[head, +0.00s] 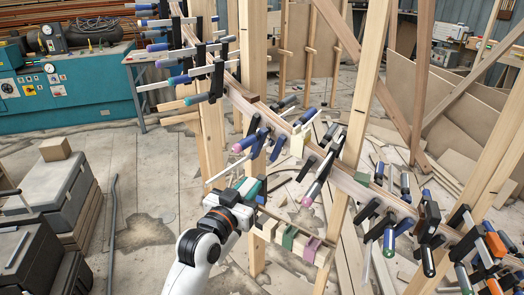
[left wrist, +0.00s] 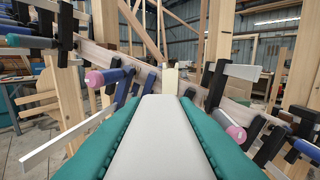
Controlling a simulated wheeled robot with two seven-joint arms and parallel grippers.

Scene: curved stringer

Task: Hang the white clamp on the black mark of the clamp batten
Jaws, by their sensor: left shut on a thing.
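My left gripper (head: 256,186) reaches in from the bottom of the head view, in front of the clamp batten (head: 343,181). In the left wrist view, its two teal fingers are shut on a smooth white piece (left wrist: 160,135), which I take to be part of the white clamp. A cream-white block (head: 297,142) shows at the batten beyond the gripper, and also in the left wrist view (left wrist: 170,80). I cannot tell whether it joins the held piece. I cannot make out the black mark on the batten. My right gripper is out of view.
Clamps with pink-ended handles hang close on both sides, left (left wrist: 95,78) and right (left wrist: 235,133). A slatted wooden piece with green and purple bands (head: 290,238) is below the gripper. Grey cases (head: 52,195) stand left.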

